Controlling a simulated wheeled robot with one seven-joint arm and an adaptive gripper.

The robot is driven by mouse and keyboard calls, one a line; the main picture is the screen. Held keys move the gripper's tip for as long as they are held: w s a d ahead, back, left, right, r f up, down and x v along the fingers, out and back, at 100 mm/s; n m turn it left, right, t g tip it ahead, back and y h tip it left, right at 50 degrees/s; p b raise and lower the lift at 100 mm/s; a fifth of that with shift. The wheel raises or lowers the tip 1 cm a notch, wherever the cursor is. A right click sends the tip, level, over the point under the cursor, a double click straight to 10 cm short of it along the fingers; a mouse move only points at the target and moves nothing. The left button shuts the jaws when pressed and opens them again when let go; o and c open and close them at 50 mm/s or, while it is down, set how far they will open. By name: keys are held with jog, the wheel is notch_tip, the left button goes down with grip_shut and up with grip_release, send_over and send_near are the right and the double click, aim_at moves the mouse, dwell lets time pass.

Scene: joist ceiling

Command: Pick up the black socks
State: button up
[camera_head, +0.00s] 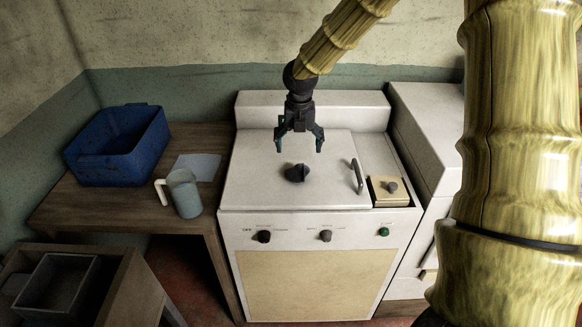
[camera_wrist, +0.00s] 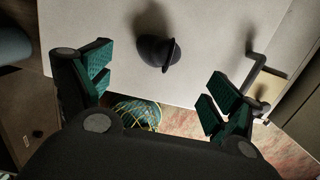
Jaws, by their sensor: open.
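The black socks (camera_head: 296,173) are a small dark bundle lying on the white lid of the washing machine (camera_head: 250,185), near the middle. In the wrist view the bundle (camera_wrist: 155,50) shows at the top centre, with a rounded body and a raised flap. My gripper (camera_head: 300,146) is open and points down above the lid, slightly behind and above the socks in the head view. In the wrist view its two green-padded fingers (camera_wrist: 160,85) stand wide apart, with the socks beyond them. Nothing is between the fingers.
Left, a wooden table (camera_head: 110,208) holds a blue basket (camera_head: 118,148), a grey-blue jug (camera_head: 184,193) and a pale sheet (camera_head: 197,166). The lid around the socks is clear.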

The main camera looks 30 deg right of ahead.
aim_at(298, 167)
jog(key=shift+f, duration=0.5)
jog(key=f, duration=0.2)
jog(key=w+f+p, duration=0.1)
jog(key=shift+a+f, duration=0.25)
jog(key=shift+s+d+f+p, duration=0.15)
jog(key=shift+s+f+p, duration=0.15)
jog(key=shift+f, duration=0.35)
jog(key=shift+w+d+f+p, duration=0.15)
jog(key=shift+f+p, duration=0.3)
jog(key=shift+f, duration=0.65)
jog(key=shift+w+d+f+p, duration=0.1)
jog(key=shift+f+p, duration=0.3)
jog(key=shift+f, duration=0.65)
jog(key=shift+s, duration=0.1)
jog(key=c, duration=1.1)
